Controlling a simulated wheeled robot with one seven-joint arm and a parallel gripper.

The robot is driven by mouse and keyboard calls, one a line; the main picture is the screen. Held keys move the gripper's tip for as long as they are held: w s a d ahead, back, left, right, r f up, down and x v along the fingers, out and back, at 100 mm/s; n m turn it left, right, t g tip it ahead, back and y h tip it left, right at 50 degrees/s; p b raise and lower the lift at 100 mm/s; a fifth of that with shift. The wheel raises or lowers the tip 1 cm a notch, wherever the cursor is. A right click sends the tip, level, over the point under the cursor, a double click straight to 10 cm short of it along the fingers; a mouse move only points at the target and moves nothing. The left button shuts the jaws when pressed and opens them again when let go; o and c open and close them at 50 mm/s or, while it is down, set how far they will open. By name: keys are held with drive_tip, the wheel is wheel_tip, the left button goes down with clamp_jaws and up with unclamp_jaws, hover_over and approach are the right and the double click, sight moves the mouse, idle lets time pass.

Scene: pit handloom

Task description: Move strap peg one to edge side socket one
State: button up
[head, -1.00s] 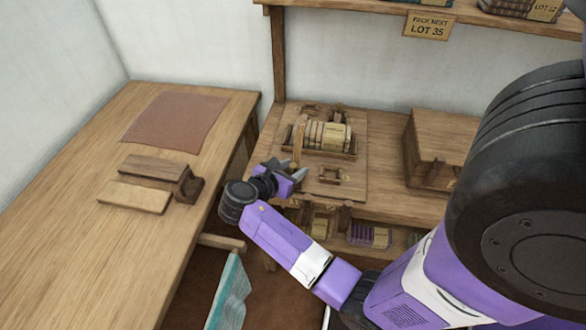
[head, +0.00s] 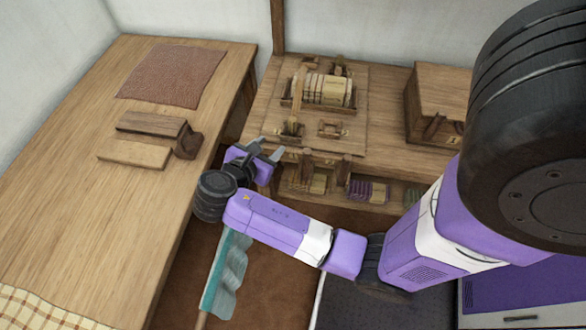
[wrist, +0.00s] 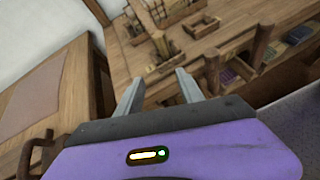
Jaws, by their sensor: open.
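My gripper (head: 267,149) is open and empty, in front of the left front edge of the workbench (head: 380,100). In the wrist view its two fingers (wrist: 158,90) point toward that bench. On the bench board, a wooden strap (head: 297,95) runs down the left side of a bundle of pale slats (head: 328,90). Its near end sits at a small wooden bracket (head: 291,131); a similar bracket (head: 330,129) stands to the right. Upright wooden pegs (head: 306,166) show below the front edge, also in the wrist view (wrist: 211,72). I cannot tell which piece is strap peg one or which socket is edge side socket one.
A long table (head: 90,200) on the left holds a brown mat (head: 175,75), two wooden blocks and a dark holder (head: 189,145). A wooden box (head: 437,100) stands on the bench's right. A lower shelf holds coloured bundles (head: 368,191). A teal cloth (head: 227,275) hangs below my gripper.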

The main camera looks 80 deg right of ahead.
drive_tip(key=s+a+f+t+y, duration=0.2)
drive_tip(key=a+f+t+y, duration=0.1)
drive_tip(key=a+f+t, duration=0.4)
drive_tip(key=s+a+m+t+y, duration=0.3)
drive_tip(key=s+a+m+y, duration=0.1)
drive_tip(key=a, duration=0.5)
drive_tip(key=s+a+r+m+t+y, duration=0.1)
drive_tip(key=s+a+r+m+t, duration=0.1)
drive_tip(key=r, duration=0.4)
drive_tip(key=s+a+r+m+t+y, duration=0.2)
drive_tip(key=s+a+r+m, duration=0.1)
drive_tip(key=r+m, duration=0.2)
drive_tip(key=s+a+r+m+t+y, duration=0.1)
drive_tip(key=s+a+r+m+t, duration=0.1)
drive_tip(key=r, duration=0.6)
drive_tip(key=shift+s+a+r+m+t+y, duration=0.35)
drive_tip(key=shift+s+a+m, duration=0.25)
drive_tip(key=shift+s+m, duration=0.25)
drive_tip(key=shift+w, duration=0.1)
